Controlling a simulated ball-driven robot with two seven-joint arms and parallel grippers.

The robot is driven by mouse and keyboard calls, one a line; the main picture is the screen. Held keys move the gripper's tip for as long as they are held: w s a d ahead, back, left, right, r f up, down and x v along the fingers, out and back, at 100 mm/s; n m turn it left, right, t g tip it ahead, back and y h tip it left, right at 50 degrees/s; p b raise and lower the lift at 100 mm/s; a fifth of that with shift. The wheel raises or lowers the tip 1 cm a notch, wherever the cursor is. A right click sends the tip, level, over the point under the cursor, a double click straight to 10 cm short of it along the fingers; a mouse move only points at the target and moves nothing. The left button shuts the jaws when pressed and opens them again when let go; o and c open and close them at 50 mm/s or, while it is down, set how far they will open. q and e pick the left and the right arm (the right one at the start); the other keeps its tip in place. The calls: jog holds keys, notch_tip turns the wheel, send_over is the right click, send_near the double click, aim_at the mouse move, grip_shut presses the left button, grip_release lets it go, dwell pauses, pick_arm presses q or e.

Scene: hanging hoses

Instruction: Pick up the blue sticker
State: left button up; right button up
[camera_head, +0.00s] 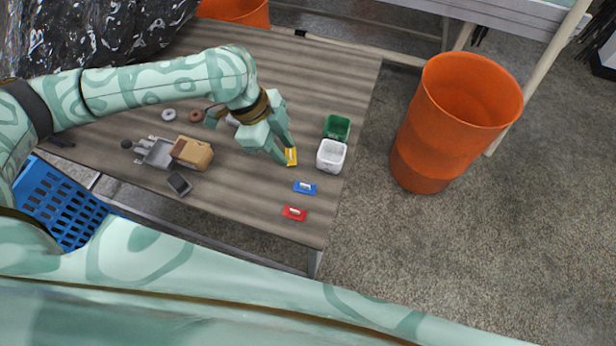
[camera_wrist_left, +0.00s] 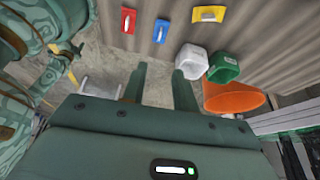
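The blue sticker (camera_head: 305,187) lies flat on the wooden table near its right edge, between the yellow sticker (camera_head: 291,157) and the red sticker (camera_head: 294,213). It is a blue rectangle with a small white piece on top. It also shows in the left wrist view (camera_wrist_left: 160,32), beyond the fingertips. My left gripper (camera_head: 285,150) is beside the yellow sticker, partly covering it, on the far side of the blue one. Its two fingers (camera_wrist_left: 160,78) stand apart with nothing between them. My right gripper does not show.
A white container (camera_head: 331,156) and a green container (camera_head: 337,127) stand close to the stickers. A large orange bin (camera_head: 455,120) stands off the table's right edge. A cardboard-coloured box (camera_head: 192,152) and a dark small item (camera_head: 179,184) lie at left.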

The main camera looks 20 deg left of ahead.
pick_arm(q)
jog(key=b, duration=0.3)
send_over(308, 185)
jog(key=a, duration=0.2)
notch_tip(308, 185, down, 8)
jog(key=shift+f, duration=0.1)
jog(key=b+x, duration=0.2)
jog(key=x, duration=0.3)
jog(key=shift+s+a+f+b, duration=0.1)
jog(key=shift+f+b, duration=0.15)
jog(key=shift+b, duration=0.15)
jog(key=shift+r, duration=0.15)
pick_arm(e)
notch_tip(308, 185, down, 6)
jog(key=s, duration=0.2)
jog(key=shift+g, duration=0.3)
pick_arm(q)
grip_shut()
